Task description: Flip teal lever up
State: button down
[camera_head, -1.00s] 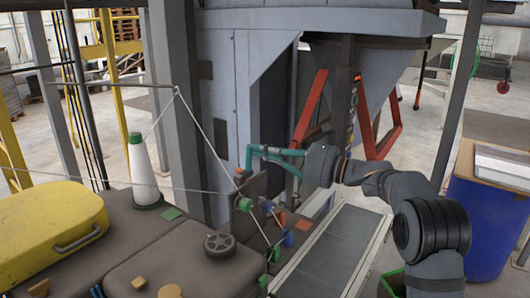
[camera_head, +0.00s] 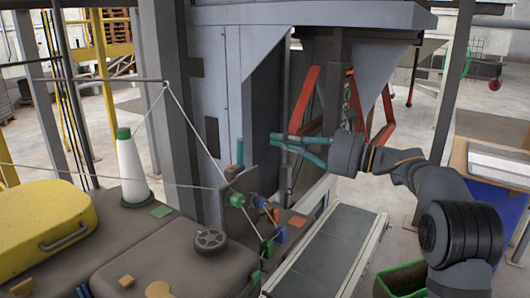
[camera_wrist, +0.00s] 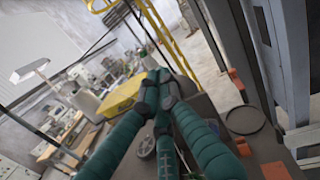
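A small teal upright piece (camera_head: 239,151), which looks like the teal lever, stands at the top edge of a dark brown panel (camera_head: 238,184) in the head view. It points up. An orange piece (camera_head: 231,171) is just left of it. My gripper (camera_head: 281,138) has teal fingers and is right of the upright piece, with a visible gap between them in the picture. The fingers converge and their tips look together, also in the wrist view (camera_wrist: 160,80). I see nothing held. I cannot clearly pick out the lever in the wrist view.
Green (camera_head: 237,200) and blue (camera_head: 259,201) knobs sit on the panel, with thin cords running near it. A handwheel (camera_head: 211,240), a white cone (camera_head: 131,170) and a yellow case (camera_head: 45,225) are to the left. A conveyor (camera_head: 330,255) lies below my gripper.

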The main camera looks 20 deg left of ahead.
jog(key=d+r, duration=0.4)
jog(key=shift+s+d+b, duration=0.2)
jog(key=shift+s+b, duration=0.1)
jog(key=shift+s, duration=0.1)
jog(key=a+f+p, duration=0.2)
jog(key=a+f, duration=0.6)
jog(key=f, duration=0.3)
jog(key=shift+f, duration=0.2)
jog(key=shift+d+r, duration=0.15)
